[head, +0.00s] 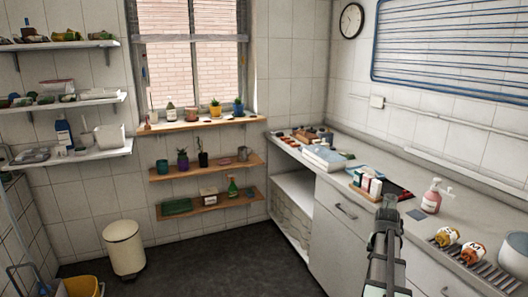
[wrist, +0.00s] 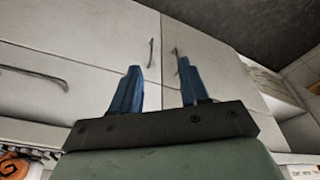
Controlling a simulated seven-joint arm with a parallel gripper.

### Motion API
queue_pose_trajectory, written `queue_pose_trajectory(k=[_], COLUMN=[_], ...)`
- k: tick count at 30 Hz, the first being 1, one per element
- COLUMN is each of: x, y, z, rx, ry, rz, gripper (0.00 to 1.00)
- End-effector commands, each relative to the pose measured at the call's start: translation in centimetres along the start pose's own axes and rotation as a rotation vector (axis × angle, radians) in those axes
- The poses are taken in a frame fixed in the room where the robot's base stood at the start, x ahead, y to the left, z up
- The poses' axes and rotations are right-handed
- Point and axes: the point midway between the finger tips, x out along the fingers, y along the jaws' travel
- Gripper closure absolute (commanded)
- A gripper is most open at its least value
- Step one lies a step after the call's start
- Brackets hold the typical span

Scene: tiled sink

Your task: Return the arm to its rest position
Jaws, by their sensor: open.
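My gripper shows in the wrist view (wrist: 158,88) with its two blue fingers apart and nothing between them. Beyond the fingers are the pale cabinet fronts with dark handles; the fingers look clear of them. In the head view, my arm rises from the bottom edge at the right of centre, in front of the cabinets. The gripper's fingertips cannot be made out clearly in the head view.
The counter (head: 408,206) beside my arm holds a pink soap bottle (head: 432,197), small boxes (head: 367,183) and two orange-and-white jars (head: 447,237) on a slatted rack. A cream bin (head: 124,249) stands at the left. The dark floor (head: 215,262) in the middle is clear.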

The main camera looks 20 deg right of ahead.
Motion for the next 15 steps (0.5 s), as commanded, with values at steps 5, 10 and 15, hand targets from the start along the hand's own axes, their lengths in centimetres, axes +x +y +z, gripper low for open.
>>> queue_pose_trajectory(k=[5,10,15], x=[2.8,5.0,6.9], y=[-7.3,-13.2,-18.4], z=[4.4,8.9,14.0], rx=[-0.139,-0.262,-0.387], ry=[-0.026,-0.048,-0.069], rz=[-0.027,-0.050,-0.071], gripper=[0.55,0.55,0.55])
